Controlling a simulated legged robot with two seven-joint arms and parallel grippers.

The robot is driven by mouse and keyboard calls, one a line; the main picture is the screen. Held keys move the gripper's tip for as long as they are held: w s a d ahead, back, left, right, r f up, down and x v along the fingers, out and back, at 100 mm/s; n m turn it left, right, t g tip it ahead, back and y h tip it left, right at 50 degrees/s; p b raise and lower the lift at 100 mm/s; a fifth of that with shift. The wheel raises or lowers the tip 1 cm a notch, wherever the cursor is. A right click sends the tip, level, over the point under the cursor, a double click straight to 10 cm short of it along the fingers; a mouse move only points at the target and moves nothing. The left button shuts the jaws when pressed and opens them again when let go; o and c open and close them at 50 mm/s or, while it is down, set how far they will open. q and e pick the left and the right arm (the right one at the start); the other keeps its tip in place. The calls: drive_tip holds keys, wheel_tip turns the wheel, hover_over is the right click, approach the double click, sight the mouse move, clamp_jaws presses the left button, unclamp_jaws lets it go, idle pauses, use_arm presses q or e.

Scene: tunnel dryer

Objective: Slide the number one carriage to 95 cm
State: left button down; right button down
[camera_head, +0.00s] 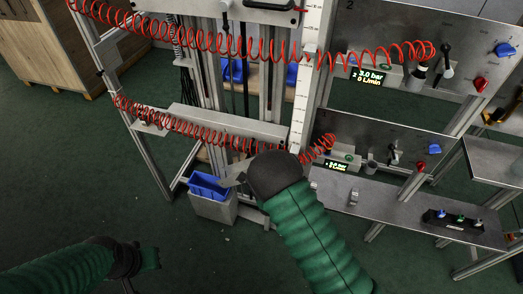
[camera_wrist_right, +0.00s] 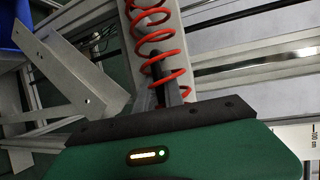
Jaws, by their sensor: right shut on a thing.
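The lower carriage, a grey horizontal beam (camera_head: 225,122), sits on the vertical rails of the frame, well below the upper carriage (camera_head: 245,12). I cannot read a number on it. A white upright scale (camera_head: 302,95) stands at its right end; its exact reading is too small to tell. My right gripper (camera_wrist_right: 166,92) is shut on a dark bar (camera_wrist_right: 160,72) at the lower carriage. In the head view my black right wrist hides the fingers and the grip. My left arm is low at the left, apart from everything; its fingers are not clear.
Red coiled hoses (camera_head: 200,128) run across both carriages to panels at the right. A blue bin (camera_head: 209,186) stands below the carriage. A grey bracket (camera_wrist_right: 75,70) shows near my right gripper. A shelf (camera_head: 400,212) stands at the right. Green floor is free at the left.

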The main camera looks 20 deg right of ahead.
drive_tip(key=shift+s+d+r+p, duration=0.1)
drive_tip(key=shift+d+r+p, duration=0.2)
drive_tip(key=shift+d, duration=0.15)
wheel_tip(320, 180, up, 15)
drive_tip(key=p, duration=0.5)
drive_tip(key=shift+f, duration=0.15)
drive_tip(key=c, duration=1.6)
unclamp_jaws()
drive_tip(key=shift+o, duration=0.7)
drive_tip(key=shift+f, duration=0.1)
drive_tip(key=shift+a+f, duration=0.1)
